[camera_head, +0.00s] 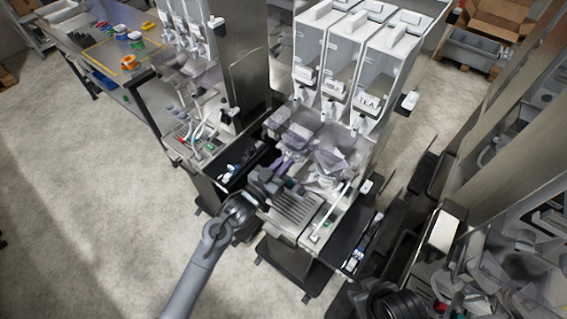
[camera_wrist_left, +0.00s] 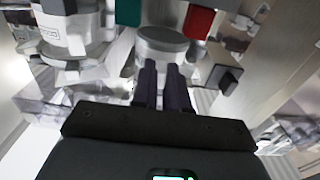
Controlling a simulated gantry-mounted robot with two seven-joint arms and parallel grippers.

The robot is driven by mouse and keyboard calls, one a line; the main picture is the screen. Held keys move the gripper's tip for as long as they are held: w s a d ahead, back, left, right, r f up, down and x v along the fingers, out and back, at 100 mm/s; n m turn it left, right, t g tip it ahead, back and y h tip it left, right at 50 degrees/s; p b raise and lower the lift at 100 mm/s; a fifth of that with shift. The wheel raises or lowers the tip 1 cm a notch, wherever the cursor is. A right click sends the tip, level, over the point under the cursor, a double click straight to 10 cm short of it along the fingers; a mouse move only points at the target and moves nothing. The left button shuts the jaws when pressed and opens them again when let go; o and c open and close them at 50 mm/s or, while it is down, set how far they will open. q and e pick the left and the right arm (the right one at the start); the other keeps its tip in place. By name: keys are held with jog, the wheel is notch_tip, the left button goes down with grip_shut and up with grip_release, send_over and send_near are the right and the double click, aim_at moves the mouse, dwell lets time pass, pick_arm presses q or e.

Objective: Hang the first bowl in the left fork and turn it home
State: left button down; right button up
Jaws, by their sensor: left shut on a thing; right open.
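My left gripper (camera_head: 280,168) reaches in from the lower left to the front of the middle dispenser (camera_head: 342,60). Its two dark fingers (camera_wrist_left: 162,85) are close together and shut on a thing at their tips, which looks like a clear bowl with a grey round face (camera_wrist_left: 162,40). The fork is not clear; the fingers and clear parts hide where the bowl meets it. Other clear bowls (camera_head: 335,155) sit under the hoppers beside my gripper. The black wrist of my right arm (camera_head: 392,302) shows at the lower right edge; its fingers are hard to make out.
A ribbed drip tray (camera_head: 296,208) lies below my left gripper. A second dispenser (camera_head: 190,30) stands to the left, with a black side bin (camera_head: 238,165) between. A workbench (camera_head: 105,50) is at the back left. More machines crowd the right; the floor at left is clear.

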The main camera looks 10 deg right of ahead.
pick_arm(q)
jog(key=shift+a+f, duration=0.1)
dwell(0.5)
jog(key=shift+w+a+m+g+h+b, duration=0.25)
jog(key=shift+m+g+h+b, duration=0.25)
jog(key=shift+g+h+b, duration=0.3)
jog(key=shift+w+m+g+b, duration=0.1)
jog(key=shift+m+g+b, duration=0.2)
jog(key=shift+b, duration=0.1)
jog(key=shift+h, duration=0.3)
jog(key=shift+w+a+m+g+h+b, duration=0.25)
jog(key=shift+m+g+b, duration=0.3)
jog(key=shift+b, duration=0.65)
jog(key=shift+w+a+m+g+h+b, duration=0.1)
jog(key=shift+w+m+g+h+b, duration=0.2)
jog(key=shift+g+b, duration=0.45)
